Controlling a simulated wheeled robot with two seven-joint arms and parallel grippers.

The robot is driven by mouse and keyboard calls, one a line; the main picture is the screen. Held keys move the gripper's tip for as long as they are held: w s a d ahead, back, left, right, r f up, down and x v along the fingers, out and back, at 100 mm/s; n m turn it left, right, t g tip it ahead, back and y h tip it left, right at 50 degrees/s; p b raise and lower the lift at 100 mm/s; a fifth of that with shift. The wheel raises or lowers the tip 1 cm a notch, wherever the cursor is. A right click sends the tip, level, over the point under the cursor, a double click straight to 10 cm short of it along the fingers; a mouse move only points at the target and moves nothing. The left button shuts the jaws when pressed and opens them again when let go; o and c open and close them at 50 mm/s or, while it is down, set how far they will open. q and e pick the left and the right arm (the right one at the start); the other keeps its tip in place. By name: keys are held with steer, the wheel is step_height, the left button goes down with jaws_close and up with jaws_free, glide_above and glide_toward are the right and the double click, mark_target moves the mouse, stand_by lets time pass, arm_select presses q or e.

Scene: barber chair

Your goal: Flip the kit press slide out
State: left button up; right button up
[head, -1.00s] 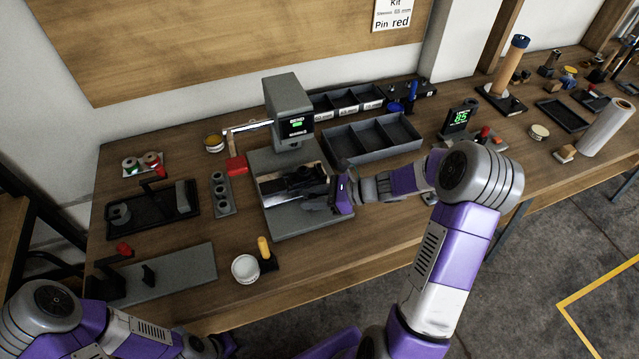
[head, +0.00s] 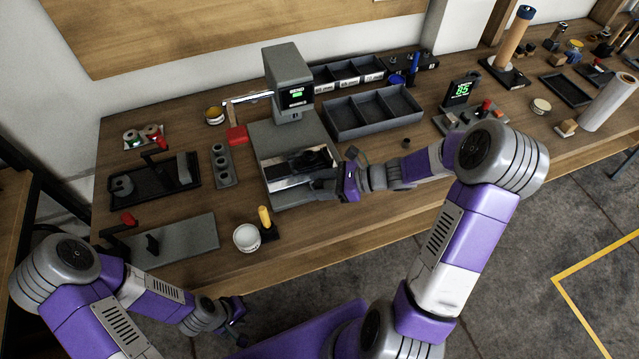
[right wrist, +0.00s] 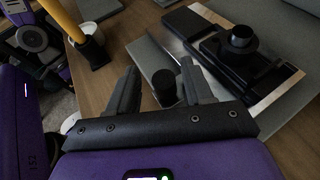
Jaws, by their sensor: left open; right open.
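The kit press (head: 288,85) is a grey machine with a small lit display, standing on a grey base. Its slide (head: 285,182), a bright metal plate carrying black parts, lies low on the base. In the right wrist view the slide (right wrist: 182,22) carries a black block with a round knob (right wrist: 241,38). My right gripper (head: 320,184) is at the slide's front right. It is open, and a short black post (right wrist: 164,86) shows between its fingers; I cannot tell whether they touch it. My left gripper (head: 236,309) is open and empty, off the table's front edge.
A white cup (head: 246,238) and a yellow-handled tool (head: 265,217) stand left of the press's front. A divided grey tray (head: 373,113) is right of it, a holed block (head: 222,166) left. The table front between the cup and my right arm is bare.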

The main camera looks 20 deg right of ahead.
steer(key=p+v, duration=0.2)
steer(key=v, duration=0.4)
steer(key=shift+s+d+r, duration=0.15)
steer(key=shift+d+r, duration=0.05)
steer(key=shift+d, duration=0.1)
steer(key=shift+s+d+r, duration=0.1)
steer(key=shift+s+d, duration=0.15)
steer(key=shift+d, duration=0.1)
